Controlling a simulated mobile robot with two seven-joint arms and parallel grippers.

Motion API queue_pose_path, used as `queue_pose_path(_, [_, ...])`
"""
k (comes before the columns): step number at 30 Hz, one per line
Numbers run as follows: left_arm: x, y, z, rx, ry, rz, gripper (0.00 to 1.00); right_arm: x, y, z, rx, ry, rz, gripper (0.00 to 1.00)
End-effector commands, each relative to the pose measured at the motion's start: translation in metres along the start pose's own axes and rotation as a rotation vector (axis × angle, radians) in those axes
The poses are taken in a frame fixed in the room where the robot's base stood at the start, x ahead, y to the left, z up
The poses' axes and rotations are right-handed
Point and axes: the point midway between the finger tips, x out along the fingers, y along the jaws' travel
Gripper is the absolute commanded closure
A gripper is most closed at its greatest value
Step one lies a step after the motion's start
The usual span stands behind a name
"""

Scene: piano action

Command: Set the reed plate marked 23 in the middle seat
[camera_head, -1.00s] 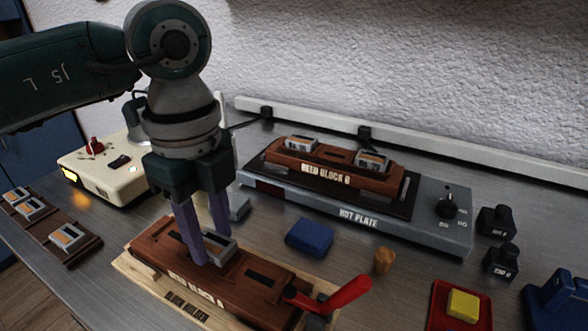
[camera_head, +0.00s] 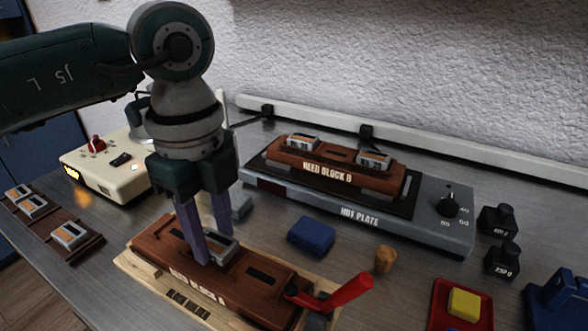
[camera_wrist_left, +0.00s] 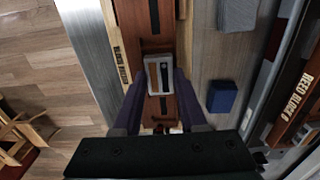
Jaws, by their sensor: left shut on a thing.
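My left gripper (camera_head: 207,248) is shut on a small grey-and-white reed plate (camera_head: 224,247) with an orange-brown stripe; its number cannot be read. The fingers straddle it at the middle of the front red-brown reed block (camera_head: 153,238). In the left wrist view the plate (camera_wrist_left: 157,80) sits between the fingertips (camera_wrist_left: 158,75), in line with the block's dark slots, one on each side. Whether it is fully down in the middle seat cannot be told. The block rests on a light wooden base (camera_head: 130,262) with a red lever (camera_head: 345,292). My right gripper is not in view.
Reed Block B (camera_head: 290,158) stands on the hot plate (camera_head: 420,235) with two plates. A brown rack (camera_head: 88,246) with several plates lies left, by a cream device (camera_head: 125,180). A blue block (camera_head: 311,236) and wooden peg (camera_head: 385,260) stand near the front block.

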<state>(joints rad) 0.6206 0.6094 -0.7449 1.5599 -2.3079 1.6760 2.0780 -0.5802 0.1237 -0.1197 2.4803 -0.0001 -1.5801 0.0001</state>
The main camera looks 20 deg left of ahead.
Motion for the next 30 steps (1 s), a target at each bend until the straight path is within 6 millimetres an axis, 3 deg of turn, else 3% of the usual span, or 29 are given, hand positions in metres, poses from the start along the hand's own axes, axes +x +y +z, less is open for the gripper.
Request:
queue_pose_path(15, [0.0069, 0.0001, -0.0002, 0.000, 0.000, 0.000, 1.00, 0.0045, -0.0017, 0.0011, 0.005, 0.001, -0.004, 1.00])
queue_pose_path(16, [0.0069, 0.0000, -0.0002, 0.000, 0.000, 0.000, 0.58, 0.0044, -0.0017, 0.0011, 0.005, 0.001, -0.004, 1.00])
queue_pose_path(25, [0.0066, -0.0004, 0.0000, 0.000, 0.000, -0.002, 0.24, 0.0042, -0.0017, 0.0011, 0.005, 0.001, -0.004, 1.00])
queue_pose_path(30, [0.0069, -0.0011, 0.0002, -0.001, -0.001, -0.005, 0.24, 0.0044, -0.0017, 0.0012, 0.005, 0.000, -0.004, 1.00])
